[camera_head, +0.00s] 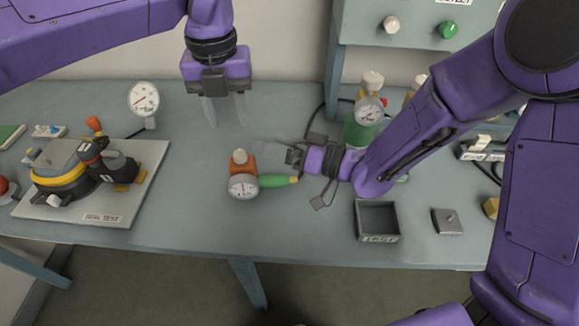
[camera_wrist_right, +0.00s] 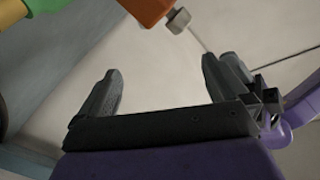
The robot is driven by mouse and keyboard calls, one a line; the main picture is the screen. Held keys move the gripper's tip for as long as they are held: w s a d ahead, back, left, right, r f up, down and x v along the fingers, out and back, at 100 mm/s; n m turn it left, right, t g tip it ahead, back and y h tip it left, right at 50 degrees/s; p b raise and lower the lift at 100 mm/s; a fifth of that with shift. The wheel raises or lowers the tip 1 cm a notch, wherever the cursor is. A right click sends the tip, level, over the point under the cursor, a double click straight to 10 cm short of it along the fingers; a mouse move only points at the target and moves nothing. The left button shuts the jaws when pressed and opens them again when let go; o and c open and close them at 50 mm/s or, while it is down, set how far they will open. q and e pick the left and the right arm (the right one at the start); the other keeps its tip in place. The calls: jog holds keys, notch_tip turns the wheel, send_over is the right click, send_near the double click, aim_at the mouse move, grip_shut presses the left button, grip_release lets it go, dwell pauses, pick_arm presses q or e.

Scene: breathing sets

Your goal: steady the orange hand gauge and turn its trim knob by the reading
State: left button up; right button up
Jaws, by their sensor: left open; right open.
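The orange hand gauge (camera_head: 242,166) lies on the bench near its middle. Its round white dial (camera_head: 243,186) faces the front, a pale knob (camera_head: 239,156) is on top, and a green hose end (camera_head: 275,181) points right. The dial is too small to read. In the right wrist view, the orange body (camera_wrist_right: 146,10) and a grey knob (camera_wrist_right: 178,20) show at the top edge, beyond the fingers. My right gripper (camera_head: 268,150) is open and empty, just right of the gauge and apart from it. My left gripper (camera_head: 226,110) is open, pointing down, behind and above the gauge.
A seal test plate (camera_head: 98,209) with a mask-like device is at the left. A round gauge (camera_head: 144,98) stands behind it. A dark open tray (camera_head: 377,238) and a small grey block (camera_head: 447,221) lie at the front right.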

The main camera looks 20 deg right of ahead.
aim_at(253, 174)
jog(key=s+d+f+n+g, duration=0.1)
jog(key=s+f+n+g, duration=0.4)
jog(key=n, duration=0.6)
jog(key=shift+g, duration=0.7)
jog(key=x, duration=0.3)
jog(key=r+x, duration=0.1)
jog(key=x, duration=0.2)
jog(key=r+x, duration=0.1)
jog(key=x, duration=0.2)
jog(key=shift+w+a+f, duration=0.1)
jog(key=shift+w+a, duration=0.35)
jog(key=shift+a, duration=0.05)
jog(key=c, duration=1.3)
